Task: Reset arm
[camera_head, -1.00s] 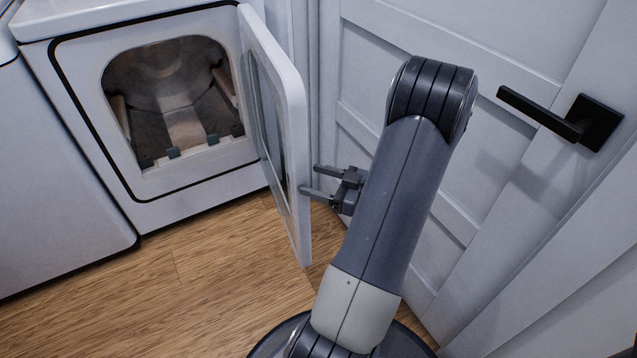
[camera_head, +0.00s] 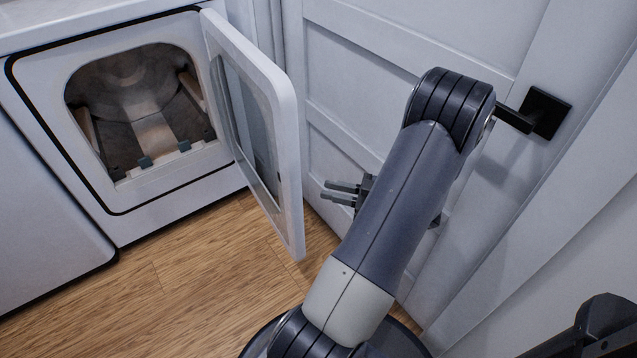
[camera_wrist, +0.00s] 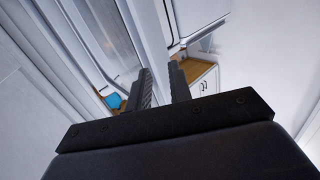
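My gripper (camera_head: 342,192) shows in the head view beyond my forearm, to the right of the open dryer door (camera_head: 290,165) and apart from it. Its two fingers point left toward the door, with a gap between them. In the wrist view, the fingers (camera_wrist: 161,88) stand apart with nothing between them. My arm is bent, with its elbow high in front of the panelled room door. Part of the gripper's body is hidden behind the forearm.
The dryer (camera_head: 165,188) stands open at the left, its drum empty as far as I see. A white panelled door (camera_head: 350,75) with a black lever handle (camera_head: 545,112) is close behind my arm. Wooden floor (camera_head: 190,270) is clear in front of the dryer.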

